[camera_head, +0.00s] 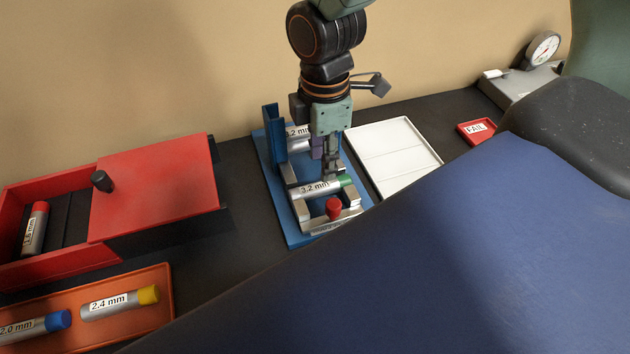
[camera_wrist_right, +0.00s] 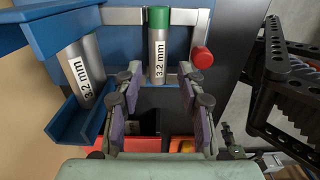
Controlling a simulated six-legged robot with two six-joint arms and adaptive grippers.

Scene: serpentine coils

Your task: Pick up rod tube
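A silver rod tube (camera_head: 315,188) with a green cap and a "3.2 mm" label lies on metal rests on a blue fixture (camera_head: 270,190). It also shows in the right wrist view (camera_wrist_right: 158,60), in line with the gap between my fingers. A second "3.2 mm" tube (camera_head: 299,144) lies behind, partly hidden by my gripper; it sits in a blue chute in the wrist view (camera_wrist_right: 84,66). My right gripper (camera_head: 328,165) points down at the green-capped tube. In the wrist view its padded fingers (camera_wrist_right: 160,90) are apart with nothing between them. My left gripper does not show.
A red knob (camera_head: 333,208) stands on the fixture's front. A white tray (camera_head: 431,155) lies right of it, then a red "FAIL" tray (camera_head: 463,131). A red box (camera_head: 150,150) with a lid and an orange tray (camera_head: 165,310) of tubes lie left. Bare black bench separates them.

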